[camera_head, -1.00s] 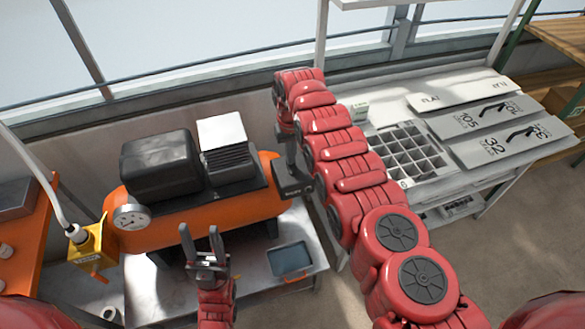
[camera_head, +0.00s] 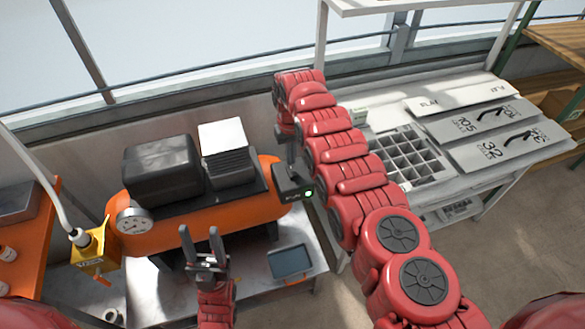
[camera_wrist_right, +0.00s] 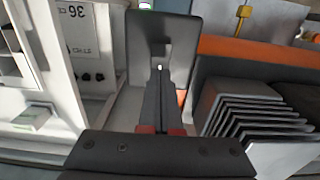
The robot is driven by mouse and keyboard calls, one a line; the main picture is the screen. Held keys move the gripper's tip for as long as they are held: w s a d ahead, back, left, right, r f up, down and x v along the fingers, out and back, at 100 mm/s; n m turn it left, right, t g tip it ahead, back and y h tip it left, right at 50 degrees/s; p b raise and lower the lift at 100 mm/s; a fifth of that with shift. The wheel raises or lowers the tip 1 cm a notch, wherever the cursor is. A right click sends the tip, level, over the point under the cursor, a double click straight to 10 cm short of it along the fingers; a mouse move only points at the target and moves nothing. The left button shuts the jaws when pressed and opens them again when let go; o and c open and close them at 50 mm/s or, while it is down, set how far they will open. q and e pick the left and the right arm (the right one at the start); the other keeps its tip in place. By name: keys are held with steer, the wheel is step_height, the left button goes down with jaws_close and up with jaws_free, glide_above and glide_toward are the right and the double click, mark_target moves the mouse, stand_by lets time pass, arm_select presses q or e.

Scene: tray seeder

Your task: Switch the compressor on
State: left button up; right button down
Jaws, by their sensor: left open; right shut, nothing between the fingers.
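The compressor is an orange tank (camera_head: 160,236) with a black motor block and a finned pump on top. A round gauge (camera_head: 133,221) is on its left end. A dark switch box (camera_head: 293,188) sits at its right end, with a lit pale green lamp (camera_head: 308,194) on its face. My right gripper (camera_wrist_right: 160,80) is shut and empty, pointing down at the switch box, which also shows in the right wrist view (camera_wrist_right: 150,30). Its fingertips overlap the recess in the box top; I cannot tell whether they touch. My left gripper (camera_head: 201,236) is open and empty in front of the tank.
A yellow valve block (camera_head: 94,252) with a hose stands left of the tank. A blue-grey tray (camera_head: 289,262) lies on the metal table in front. A white bench (camera_head: 440,190) with a seed-cell tray and labelled plates stands to the right.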

mark_target(291, 168)
steer(key=shift+r+p, duration=1.55)
steer(key=shift+r, duration=0.8)
steer(key=shift+f, duration=0.1)
